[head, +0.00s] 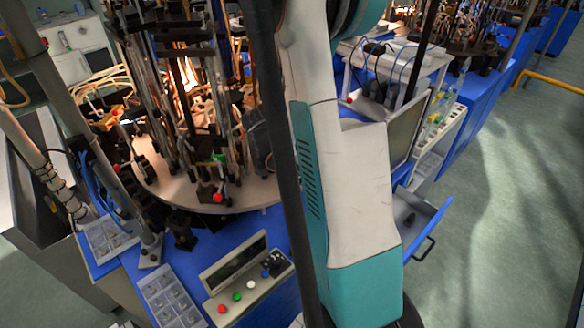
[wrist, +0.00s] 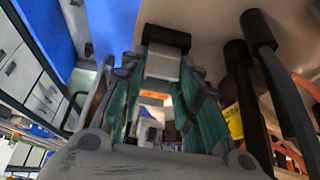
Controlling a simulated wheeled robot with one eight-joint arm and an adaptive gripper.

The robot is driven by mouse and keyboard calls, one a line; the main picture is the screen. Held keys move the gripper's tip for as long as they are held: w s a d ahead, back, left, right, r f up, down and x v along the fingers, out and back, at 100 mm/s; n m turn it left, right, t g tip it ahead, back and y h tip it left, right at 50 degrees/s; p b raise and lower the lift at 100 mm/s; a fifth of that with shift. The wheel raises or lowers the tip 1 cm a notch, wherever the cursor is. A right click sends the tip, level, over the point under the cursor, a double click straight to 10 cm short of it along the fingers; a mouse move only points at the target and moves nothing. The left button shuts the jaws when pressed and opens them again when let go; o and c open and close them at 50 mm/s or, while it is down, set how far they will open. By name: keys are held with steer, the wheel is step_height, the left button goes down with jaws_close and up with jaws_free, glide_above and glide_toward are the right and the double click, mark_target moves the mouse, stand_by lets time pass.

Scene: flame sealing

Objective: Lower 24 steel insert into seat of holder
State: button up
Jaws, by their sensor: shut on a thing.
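In the wrist view my gripper (wrist: 162,72) reaches away from the camera with its two teal-sided fingers. It is shut on a pale grey block with a dark end (wrist: 166,38), which I take to be the steel insert. The block sits between the fingertips. Its far side is hidden, and no number on it can be read. My gripper is out of the head view, where my white and teal arm fills the middle. I cannot pick out the holder or its seat in either view.
A round machine table (head: 215,195) with rods and burners stands left of my arm. A control box with coloured buttons (head: 248,284) and a compartmented parts tray (head: 170,302) are in front. An open blue drawer (head: 424,222) juts out at right. The green floor (head: 500,220) beyond is clear.

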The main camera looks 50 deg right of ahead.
steer(key=shift+f+b, duration=0.3)
steer(key=shift+f, duration=0.05)
steer(key=o, duration=1.3)
steer(key=shift+c, duration=0.2)
steer(key=shift+r, duration=0.2)
steer(key=shift+r+p, duration=1.45)
steer(key=shift+r, duration=0.7)
steer(key=v, duration=1.2)
